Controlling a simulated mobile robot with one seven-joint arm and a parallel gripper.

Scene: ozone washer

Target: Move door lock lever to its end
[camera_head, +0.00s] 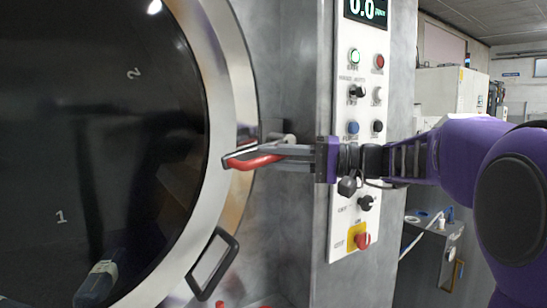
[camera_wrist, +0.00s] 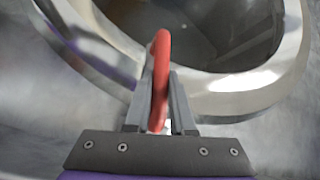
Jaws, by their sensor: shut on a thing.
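The door lock lever is a red, curved bar (camera_head: 258,162) at the right rim of the round door, in the head view. In the wrist view the red lever (camera_wrist: 161,62) runs up from between the fingers and extends past their tips. My gripper (camera_head: 235,156) reaches in from the right, and its fingers are shut on the lever. In the wrist view my gripper (camera_wrist: 161,85) has a finger on each side of the red bar. The lever's mount is partly hidden behind the fingers in the head view.
The round door (camera_head: 222,80) with dark glass fills the left and looks closed. A black door handle (camera_head: 236,240) sits below the lever. The control panel (camera_head: 345,220) with buttons, knobs and a red emergency stop (camera_head: 362,240) stands close behind my gripper.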

